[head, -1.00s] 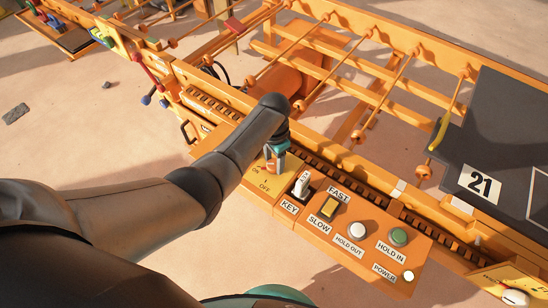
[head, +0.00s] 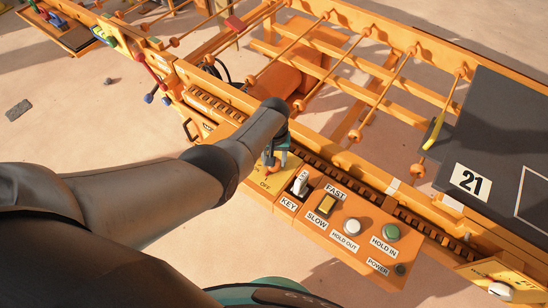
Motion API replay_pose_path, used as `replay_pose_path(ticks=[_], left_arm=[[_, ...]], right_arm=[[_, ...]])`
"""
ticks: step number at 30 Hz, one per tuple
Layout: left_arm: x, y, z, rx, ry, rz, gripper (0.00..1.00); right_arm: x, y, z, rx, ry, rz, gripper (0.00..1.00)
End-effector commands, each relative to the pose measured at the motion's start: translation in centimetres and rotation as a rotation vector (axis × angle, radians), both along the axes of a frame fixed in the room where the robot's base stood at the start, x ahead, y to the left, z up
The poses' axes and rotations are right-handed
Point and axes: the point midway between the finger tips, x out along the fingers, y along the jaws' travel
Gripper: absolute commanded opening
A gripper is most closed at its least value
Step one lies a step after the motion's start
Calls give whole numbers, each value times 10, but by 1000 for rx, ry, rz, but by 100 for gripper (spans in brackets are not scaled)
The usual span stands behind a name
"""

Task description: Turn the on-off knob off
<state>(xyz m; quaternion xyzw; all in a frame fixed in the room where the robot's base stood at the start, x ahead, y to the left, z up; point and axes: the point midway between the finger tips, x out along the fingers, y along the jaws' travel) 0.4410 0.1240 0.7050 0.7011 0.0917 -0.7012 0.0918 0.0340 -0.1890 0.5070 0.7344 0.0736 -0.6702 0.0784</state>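The on-off knob's yellow plate (head: 266,179) is at the left end of the orange control panel in the head view. Its OFF label shows; the ON label is covered by my arm. My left gripper (head: 270,164), with teal parts, points down at this plate, where the knob sits. The knob itself is mostly hidden by the gripper and wrist, so its angle and the finger opening cannot be made out. The POWER lamp (head: 400,269) at the panel's right end is dark. My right gripper is not in view.
Right of the plate are the white KEY switch (head: 300,181), the yellow FAST/SLOW switch (head: 326,204), the white HOLD OUT button (head: 352,226) and the green HOLD IN button (head: 391,232). An orange frame with rods lies behind. A dark slab marked 21 (head: 500,150) is at right.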

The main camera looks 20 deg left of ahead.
Motion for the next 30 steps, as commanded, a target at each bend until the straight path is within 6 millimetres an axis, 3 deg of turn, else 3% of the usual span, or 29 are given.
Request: replay_pose_path(ticks=[12, 28, 29, 30], left_arm=[[0, 0, 0, 0, 1, 174, 0], [-1, 0, 0, 0, 1, 195, 0], [0, 0, 0, 0, 1, 195, 57], [0, 0, 0, 0, 1, 195, 61]], right_arm=[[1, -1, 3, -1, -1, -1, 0], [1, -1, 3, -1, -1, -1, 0], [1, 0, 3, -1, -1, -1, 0], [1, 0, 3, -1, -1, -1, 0]])
